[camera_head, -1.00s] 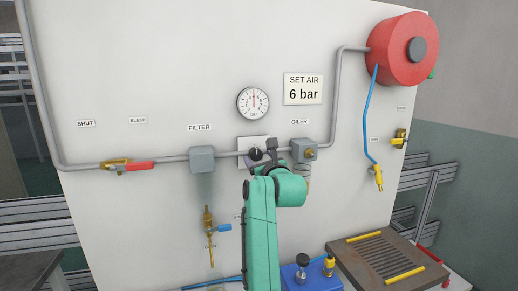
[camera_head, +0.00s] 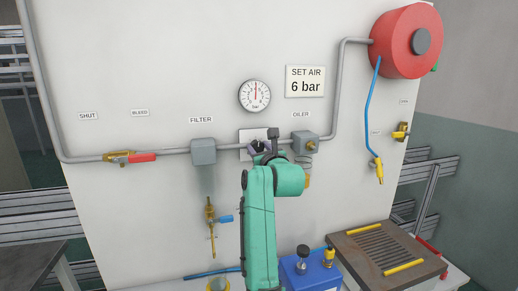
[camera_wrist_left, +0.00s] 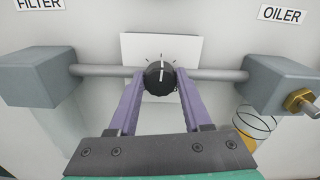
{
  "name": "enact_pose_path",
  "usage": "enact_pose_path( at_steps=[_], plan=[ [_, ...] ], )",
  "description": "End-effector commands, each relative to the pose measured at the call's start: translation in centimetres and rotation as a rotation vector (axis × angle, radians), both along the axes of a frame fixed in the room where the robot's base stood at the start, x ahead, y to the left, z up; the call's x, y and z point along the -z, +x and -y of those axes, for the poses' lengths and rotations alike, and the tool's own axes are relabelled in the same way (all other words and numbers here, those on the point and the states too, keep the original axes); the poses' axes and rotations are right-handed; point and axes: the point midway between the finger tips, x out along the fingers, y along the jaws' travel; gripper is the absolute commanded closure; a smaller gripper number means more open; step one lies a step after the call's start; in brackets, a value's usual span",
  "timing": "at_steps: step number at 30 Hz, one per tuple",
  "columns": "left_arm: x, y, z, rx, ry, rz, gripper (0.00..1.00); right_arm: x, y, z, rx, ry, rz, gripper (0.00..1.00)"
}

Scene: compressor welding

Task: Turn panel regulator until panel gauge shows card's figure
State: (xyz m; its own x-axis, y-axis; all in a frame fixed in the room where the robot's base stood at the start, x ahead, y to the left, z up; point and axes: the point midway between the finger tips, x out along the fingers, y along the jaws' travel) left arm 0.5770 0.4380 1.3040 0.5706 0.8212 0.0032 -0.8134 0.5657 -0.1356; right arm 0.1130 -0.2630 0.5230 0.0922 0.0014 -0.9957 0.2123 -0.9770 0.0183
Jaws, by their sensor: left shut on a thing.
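The panel regulator is a black knob (camera_wrist_left: 159,78) with a white pointer mark, on a pale plate (camera_wrist_left: 188,52) between the filter and the oiler. In the left wrist view its mark points about straight up. My left gripper (camera_wrist_left: 160,84) is shut on the knob, one purple finger on each side. In the head view the green arm and gripper (camera_head: 262,148) partly hide the knob. The panel gauge (camera_head: 254,96) is round and white, above the knob; its needle points about straight up, its figures too small to read. The card (camera_head: 305,81) reads "SET AIR 6 bar". My right gripper is out of view.
The filter box (camera_head: 203,151) and the oiler (camera_head: 304,143) sit on the grey pipe beside the knob. A red-handled valve (camera_head: 132,157) is at left, a red hose reel (camera_head: 405,40) at upper right. A blue box (camera_head: 310,274) and slatted table (camera_head: 340,246) stand below.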

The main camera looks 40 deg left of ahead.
Motion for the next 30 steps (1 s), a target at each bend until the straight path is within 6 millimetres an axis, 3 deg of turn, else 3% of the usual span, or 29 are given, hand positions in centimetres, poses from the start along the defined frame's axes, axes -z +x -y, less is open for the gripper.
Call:
enact_pose_path(
  at_steps=[17,30],
  plan=[
    [0.0,0.1,-0.1,-0.004,0.262,-0.383,1.0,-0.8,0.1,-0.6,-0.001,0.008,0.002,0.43],
    [-0.1,0.1,-0.1,-0.004,0.49,-0.714,1.0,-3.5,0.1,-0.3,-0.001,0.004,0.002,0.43]
  ],
)
